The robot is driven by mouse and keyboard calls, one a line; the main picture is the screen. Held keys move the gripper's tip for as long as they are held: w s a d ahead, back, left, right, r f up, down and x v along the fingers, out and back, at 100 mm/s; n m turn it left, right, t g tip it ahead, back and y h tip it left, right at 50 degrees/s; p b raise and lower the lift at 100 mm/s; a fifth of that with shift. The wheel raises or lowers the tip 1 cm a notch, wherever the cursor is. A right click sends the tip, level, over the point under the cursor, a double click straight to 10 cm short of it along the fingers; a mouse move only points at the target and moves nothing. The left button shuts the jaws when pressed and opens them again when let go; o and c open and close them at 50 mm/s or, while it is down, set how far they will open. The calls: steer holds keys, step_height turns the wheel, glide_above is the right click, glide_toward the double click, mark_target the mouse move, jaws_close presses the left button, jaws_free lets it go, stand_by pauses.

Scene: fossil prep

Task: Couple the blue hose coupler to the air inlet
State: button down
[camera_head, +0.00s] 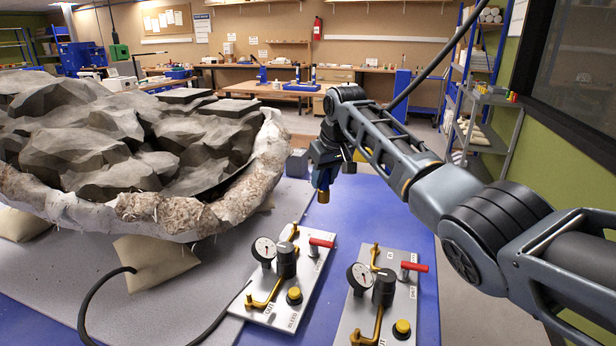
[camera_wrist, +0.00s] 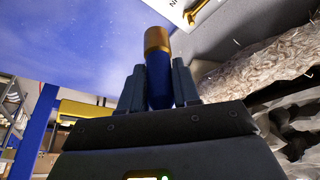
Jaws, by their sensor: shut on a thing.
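My gripper (camera_head: 325,168) hangs above the far part of the blue table, shut on the blue hose coupler (camera_head: 324,181). The coupler's brass end points down, clear of any fitting. In the wrist view the coupler (camera_wrist: 158,82) stands between the two fingers, its brass end outermost. Two metal panels (camera_head: 260,312) (camera_head: 346,322) lie nearer, each with a gauge, a black knob, a red-handled valve, brass pipework and a yellow button. Upright brass fittings (camera_head: 294,232) (camera_head: 374,252) stand at their far ends. I cannot read which one is the air inlet.
A large fossil block in a plaster jacket (camera_head: 190,215) fills the left, resting on sandbags (camera_head: 155,262). A black hose (camera_head: 84,305) curves across the front left. A small grey box (camera_head: 297,163) is just left of my gripper. Blue tabletop (camera_head: 345,212) between gripper and panels is clear.

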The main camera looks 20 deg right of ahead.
steer(key=s+d+f+n+y+p, duration=0.1)
steer(key=s+d+n, duration=0.3)
steer(key=s+d, duration=0.6)
steer(key=shift+d+f+g+y+p, duration=0.35)
steer(key=shift+d+p, duration=0.15)
steer(key=shift+p, duration=0.15)
steer(key=shift+p, duration=0.35)
step_height(320, 180, down, 6)
steer(key=b, duration=0.2)
steer(key=shift+r+b, duration=0.1)
steer(key=shift+b, duration=0.3)
steer(key=shift+p, duration=0.5)
steer(key=shift+f+b, duration=0.8)
steer(key=shift+f, duration=0.7)
steer(key=shift+f, duration=0.25)
stand_by(0.4)
